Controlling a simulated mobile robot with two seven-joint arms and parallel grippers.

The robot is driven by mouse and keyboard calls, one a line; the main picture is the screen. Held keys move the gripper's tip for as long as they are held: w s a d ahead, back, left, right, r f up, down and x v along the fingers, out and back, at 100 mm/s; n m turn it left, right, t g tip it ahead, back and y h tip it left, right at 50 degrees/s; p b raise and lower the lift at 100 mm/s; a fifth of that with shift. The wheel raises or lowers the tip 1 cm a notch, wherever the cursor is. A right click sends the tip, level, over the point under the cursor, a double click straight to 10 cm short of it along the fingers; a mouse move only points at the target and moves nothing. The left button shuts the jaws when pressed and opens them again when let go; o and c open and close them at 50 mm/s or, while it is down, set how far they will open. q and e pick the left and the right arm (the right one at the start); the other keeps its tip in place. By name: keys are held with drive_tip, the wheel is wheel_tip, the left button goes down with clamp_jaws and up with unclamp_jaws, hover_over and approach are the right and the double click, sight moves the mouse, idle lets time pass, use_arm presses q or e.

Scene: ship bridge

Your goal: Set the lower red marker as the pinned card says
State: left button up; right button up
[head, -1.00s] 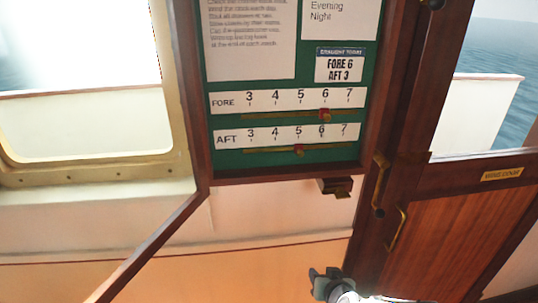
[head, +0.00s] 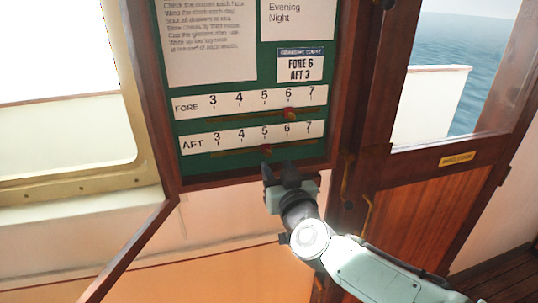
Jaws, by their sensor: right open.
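The lower red marker (head: 267,149) sits on a thin brass rail under the AFT scale (head: 247,138), at about the 5. The upper red marker (head: 290,114) sits under the FORE scale (head: 250,102), at about the 6. The pinned card (head: 300,67) reads FORE 6, AFT 3. My right gripper (head: 279,168) is open and empty, its dark fingers pointing up. In the picture it is just below and slightly right of the lower marker, over the board's bottom edge. I cannot tell its distance from the board. My left gripper is not in view.
The green board (head: 220,171) has a dark wooden frame. Larger papers (head: 210,45) hang above the scales. A wooden door (head: 435,215) with brass handles stands to the right. A window (head: 60,110) is at left. A dark wooden bar slants down at lower left.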

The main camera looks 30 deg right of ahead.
sight(269, 154)
drive_tip(key=x, duration=0.6)
drive_tip(key=shift+w+d+p, duration=0.1)
drive_tip(key=shift+w+p, duration=0.15)
drive_tip(key=shift+p, duration=0.1)
clamp_jaws()
